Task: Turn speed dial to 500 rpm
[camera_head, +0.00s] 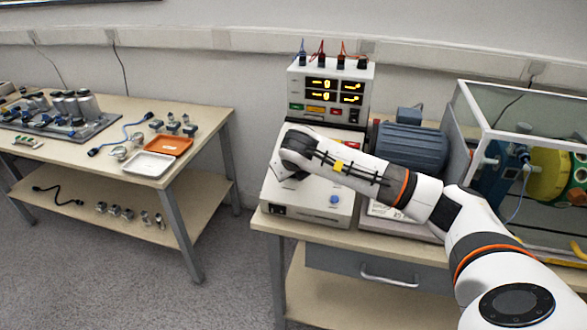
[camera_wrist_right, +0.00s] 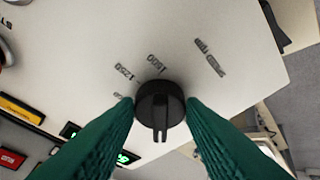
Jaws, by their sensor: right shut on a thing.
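The speed dial (camera_wrist_right: 158,104) is a black round knob on a white panel, in the middle of the right wrist view. My right gripper (camera_wrist_right: 159,108) is shut on it, with one green finger on each side. Printed marks 1500 (camera_wrist_right: 156,62) and 1250 (camera_wrist_right: 124,72) stand beside the dial, with a blurred longer label to their right. A slotted part of the dial points down in the picture; I cannot tell the set speed. In the head view my right wrist hides the dial on the white controller box (camera_head: 300,210). My left gripper is out of view.
A display unit (camera_head: 330,95) with lit yellow digits stands behind the box. A grey-blue motor (camera_head: 412,147) and a glass enclosure (camera_head: 520,100) are to the right. A blue knob (camera_head: 333,199) is on the box front. The left table (camera_head: 215,125) holds trays and parts.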

